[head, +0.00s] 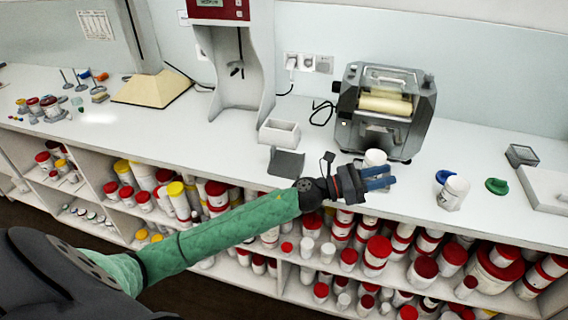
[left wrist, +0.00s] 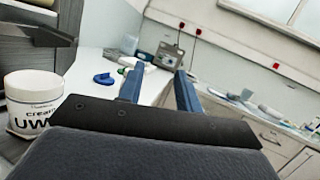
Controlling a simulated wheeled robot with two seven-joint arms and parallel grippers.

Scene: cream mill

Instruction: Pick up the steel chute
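A grey bent-sheet piece that looks like the steel chute (head: 286,163) lies on the counter near its front edge. My left gripper (head: 380,177) is to the right of it, at the counter's front edge and pointing right, away from it. Its blue fingers are apart with nothing between them, as the left wrist view (left wrist: 158,90) also shows. The chute does not show in the left wrist view. My right gripper is not in view.
A white jar (head: 375,157) stands just behind my left gripper; a labelled cream jar (left wrist: 34,98) shows in the left wrist view. The roller mill (head: 385,108) and a white open box (head: 279,131) stand behind. Another jar (head: 453,193) is at right.

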